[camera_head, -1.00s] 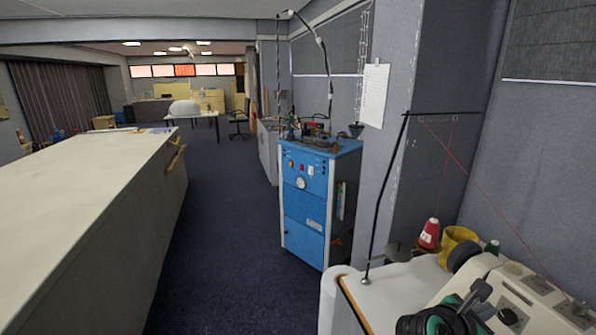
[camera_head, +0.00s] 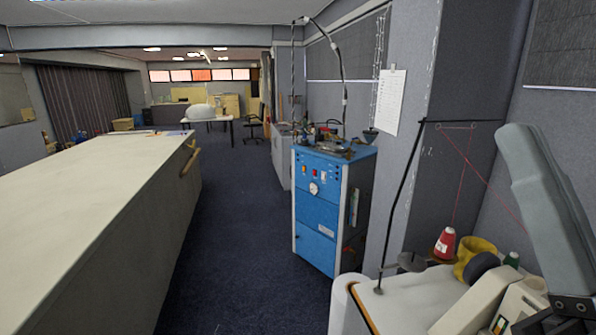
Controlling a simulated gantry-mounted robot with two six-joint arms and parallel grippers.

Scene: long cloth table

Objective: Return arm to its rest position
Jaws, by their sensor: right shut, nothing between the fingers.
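My right gripper (camera_head: 520,145) shows at the right edge as a long pale grey form pointing up, with a dark bolted bracket at its base. It is shut and empty. It stands up in front of the grey wall, over the right part of the white work table (camera_head: 425,300). It hides part of the machine on that table. My left gripper and left arm are not in view.
A long cream cloth table (camera_head: 90,200) fills the left side. A blue cabinet (camera_head: 318,215) stands in the middle. A red cone (camera_head: 445,243), a yellow item (camera_head: 474,257) and a thin black stand (camera_head: 402,205) are near my right gripper. The dark floor aisle (camera_head: 240,240) is clear.

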